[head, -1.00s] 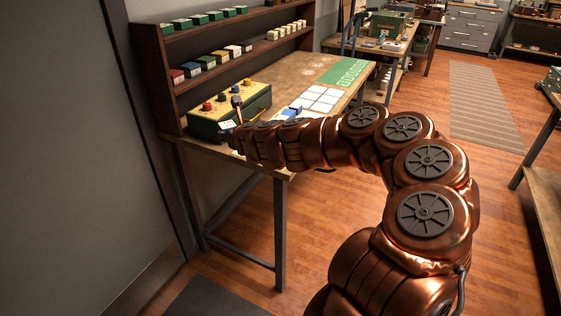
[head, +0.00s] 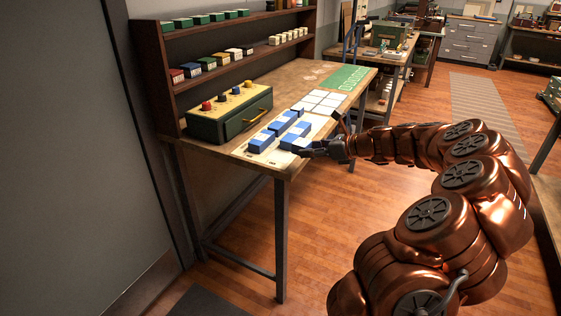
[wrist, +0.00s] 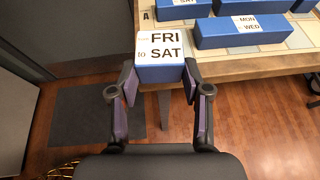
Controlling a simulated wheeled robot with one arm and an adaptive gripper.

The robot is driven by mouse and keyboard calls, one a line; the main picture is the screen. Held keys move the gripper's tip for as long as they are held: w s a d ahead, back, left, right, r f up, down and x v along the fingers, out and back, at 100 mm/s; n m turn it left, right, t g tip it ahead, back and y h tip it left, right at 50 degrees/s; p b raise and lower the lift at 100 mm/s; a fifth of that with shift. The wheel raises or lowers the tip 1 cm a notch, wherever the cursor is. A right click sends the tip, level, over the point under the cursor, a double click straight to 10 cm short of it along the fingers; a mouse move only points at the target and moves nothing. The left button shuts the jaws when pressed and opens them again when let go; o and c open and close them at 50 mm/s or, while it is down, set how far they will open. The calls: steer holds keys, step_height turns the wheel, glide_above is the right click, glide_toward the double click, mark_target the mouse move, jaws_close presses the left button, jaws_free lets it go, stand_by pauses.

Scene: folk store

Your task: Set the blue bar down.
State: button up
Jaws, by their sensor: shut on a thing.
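The blue bar (wrist: 162,74) has a white top label reading FRI to SAT. In the wrist view it sits between the fingertips of my gripper (wrist: 158,88), which is shut on it. It overlaps the near edge of the workbench top in that view; I cannot tell whether it touches the top. In the head view my gripper (head: 314,149) is at the workbench's front right edge, close to a group of blue bars, and the held bar is hard to tell apart from them. Another blue bar, labelled MON to WED (wrist: 243,32), lies beyond to the right.
The workbench (head: 268,170) carries a pale board under the blue bars, white square tiles (head: 321,101) and a green panel (head: 346,75) behind. A green box with coloured knobs (head: 230,118) stands at left. A shelf of small blocks rises at the back. Floor is open in front.

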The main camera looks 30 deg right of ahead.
steer(key=s+d+f+n+y, duration=0.1)
steer(key=s+d, duration=0.2)
steer(key=s, duration=0.2)
glide_above(288, 158)
steer(key=shift+s+a+f+g, duration=0.15)
steer(key=shift+f+g, duration=0.15)
steer(key=shift+f, duration=2.2)
steer(key=shift+f, duration=0.1)
steer(key=o, duration=0.8)
